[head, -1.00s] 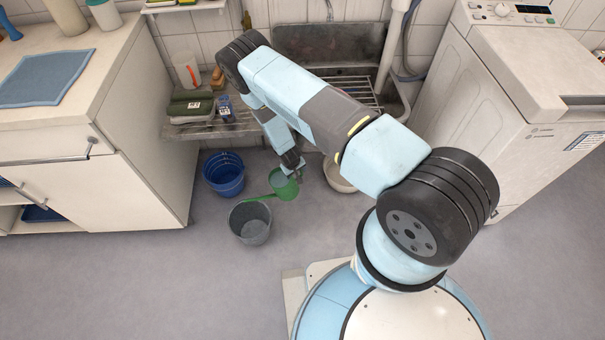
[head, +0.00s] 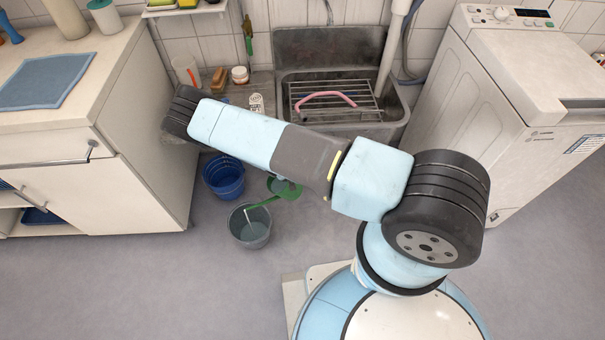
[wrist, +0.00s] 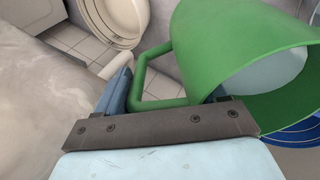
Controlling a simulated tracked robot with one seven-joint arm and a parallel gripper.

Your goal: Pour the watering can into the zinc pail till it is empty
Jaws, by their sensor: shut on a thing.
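The green watering can (head: 285,190) is held tilted, its spout (head: 262,202) pointing left and down over the zinc pail (head: 236,228). A thin pale stream runs from the spout tip into the pail, and dark bluish water shows inside the pail. In the wrist view, the green can (wrist: 215,45) has its wide mouth to the right, with pale water visible inside. My gripper (wrist: 165,98) is shut on the can's green handle (wrist: 143,78). In the head view my arm hides the gripper and part of the can.
A blue bucket (head: 224,180) stands close behind the pail. A white cabinet (head: 110,195) is at the left. A metal sink (head: 390,112) with a rack and pink hose is behind my arm, and a washing machine (head: 475,120) is at the right. The floor in front of the pail is clear.

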